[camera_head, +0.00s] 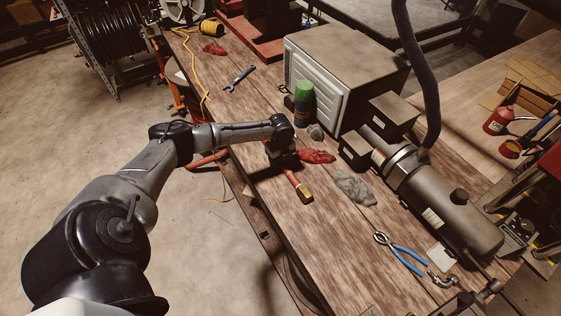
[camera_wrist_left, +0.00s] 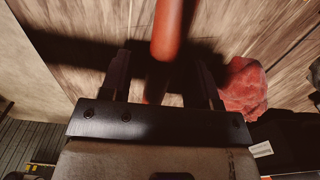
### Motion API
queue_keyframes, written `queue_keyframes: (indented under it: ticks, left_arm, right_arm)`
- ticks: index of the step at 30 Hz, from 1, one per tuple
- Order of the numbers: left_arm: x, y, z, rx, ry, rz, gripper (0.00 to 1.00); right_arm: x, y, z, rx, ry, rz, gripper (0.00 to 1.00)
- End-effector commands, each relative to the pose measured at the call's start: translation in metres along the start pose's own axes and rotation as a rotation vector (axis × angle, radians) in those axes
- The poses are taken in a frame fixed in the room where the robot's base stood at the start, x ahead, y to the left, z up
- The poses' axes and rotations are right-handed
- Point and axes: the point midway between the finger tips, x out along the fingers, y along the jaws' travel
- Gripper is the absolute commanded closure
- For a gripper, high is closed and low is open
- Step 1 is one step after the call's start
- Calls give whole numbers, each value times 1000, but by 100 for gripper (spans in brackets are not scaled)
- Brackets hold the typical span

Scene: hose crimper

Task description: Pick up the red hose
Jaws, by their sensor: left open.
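The red hose (camera_head: 294,181) lies on the wooden workbench, with a brass fitting at its near end; its far end is hidden under my left gripper (camera_head: 282,158). In the left wrist view the red hose (camera_wrist_left: 168,32) runs from the top edge down between the two fingers of my left gripper (camera_wrist_left: 164,72). The fingers are apart, one on each side of the hose. Shadow hides the lower part of the hose, and I cannot tell whether either finger touches it. My right gripper is in neither view.
A red rag (camera_head: 317,156) lies just right of my left gripper; it also shows in the left wrist view (camera_wrist_left: 243,88). A grey rag (camera_head: 354,187), blue-handled pliers (camera_head: 408,259), a green-topped can (camera_head: 303,101) and a large metal box (camera_head: 345,70) are on the workbench (camera_head: 318,235).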

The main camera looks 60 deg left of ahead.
Motion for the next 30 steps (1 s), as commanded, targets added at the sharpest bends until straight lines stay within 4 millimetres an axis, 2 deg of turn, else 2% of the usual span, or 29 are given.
queue_keyframes:
  ticks: [5,22,30]
  left_arm:
    - [0,0,0,0,0,0,46]
    - [0,0,0,0,0,1,100]
    - [-1,0,0,0,0,-1,100]
  right_arm:
    - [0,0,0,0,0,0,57]
    - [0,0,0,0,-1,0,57]
    - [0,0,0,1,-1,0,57]
